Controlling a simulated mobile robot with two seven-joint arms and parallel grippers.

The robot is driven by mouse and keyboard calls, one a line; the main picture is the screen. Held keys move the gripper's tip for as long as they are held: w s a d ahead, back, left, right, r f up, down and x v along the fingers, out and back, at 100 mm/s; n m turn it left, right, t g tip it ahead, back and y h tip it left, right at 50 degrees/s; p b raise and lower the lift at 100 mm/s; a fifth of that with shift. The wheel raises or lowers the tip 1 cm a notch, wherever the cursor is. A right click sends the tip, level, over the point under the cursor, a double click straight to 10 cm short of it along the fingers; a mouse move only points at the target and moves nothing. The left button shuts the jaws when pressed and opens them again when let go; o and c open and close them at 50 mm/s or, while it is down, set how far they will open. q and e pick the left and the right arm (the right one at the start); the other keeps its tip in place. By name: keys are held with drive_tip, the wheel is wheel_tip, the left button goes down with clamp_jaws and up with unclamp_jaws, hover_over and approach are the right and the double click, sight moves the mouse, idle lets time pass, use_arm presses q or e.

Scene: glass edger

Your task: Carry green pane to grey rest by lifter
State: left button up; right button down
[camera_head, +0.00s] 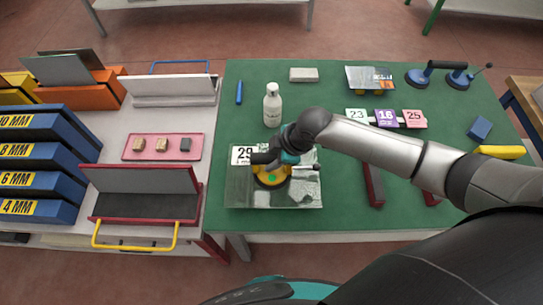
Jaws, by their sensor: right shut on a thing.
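A clear, greyish-green glass pane (238,192) lies at the front left of the green table, partly hidden by my right arm and the lifter. A yellow round suction lifter (268,181) sits on the pane. My right gripper (271,161) is shut on the lifter's top; its fingertips are mostly hidden. I cannot tell whether the pane touches the table. I cannot pick out the grey rest with certainty; a pale grey tray rack (173,91) with a blue handle stands on the left bench. My left gripper is not in view.
A white bottle (272,106) stands just behind the pane. Dark red bars (373,186) lie to the right. Another pane (369,78) and a blue double-cup lifter (420,77) are at the back.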

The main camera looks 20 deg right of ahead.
drive_tip(key=shift+w+r, duration=0.1)
drive_tip(key=shift+c, duration=2.2)
unclamp_jaws()
drive_tip(key=shift+o, duration=0.2)
drive_tip(key=shift+s+d+f, duration=0.1)
drive_tip(key=shift+s+f, duration=0.15)
drive_tip(key=shift+f, duration=0.05)
drive_tip(key=p+v, duration=0.2)
drive_tip(key=v, duration=1.3)
drive_tip(key=shift+r, duration=0.3)
